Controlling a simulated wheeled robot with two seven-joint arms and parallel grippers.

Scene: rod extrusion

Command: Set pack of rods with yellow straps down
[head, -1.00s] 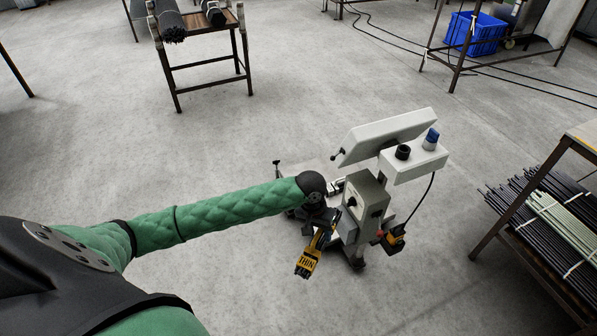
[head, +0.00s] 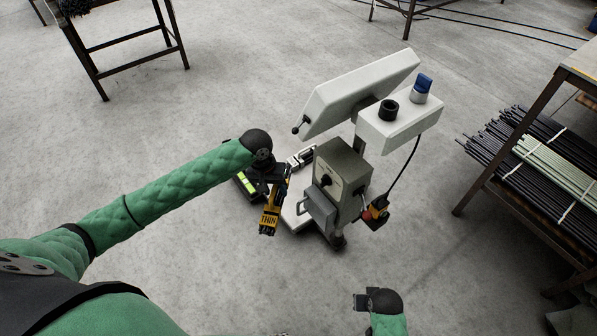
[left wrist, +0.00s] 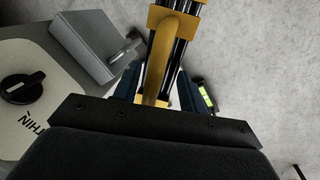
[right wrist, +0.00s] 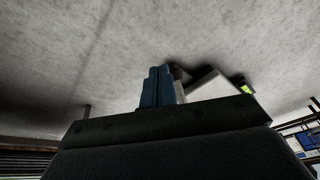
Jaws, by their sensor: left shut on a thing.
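My right gripper (head: 361,301) is low at the bottom of the head view. In the right wrist view its blue fingers (right wrist: 157,86) are together with nothing visible between them.
A small green-lit display (head: 249,182) is near the left gripper. A rack (head: 500,170) with long rods stands right.

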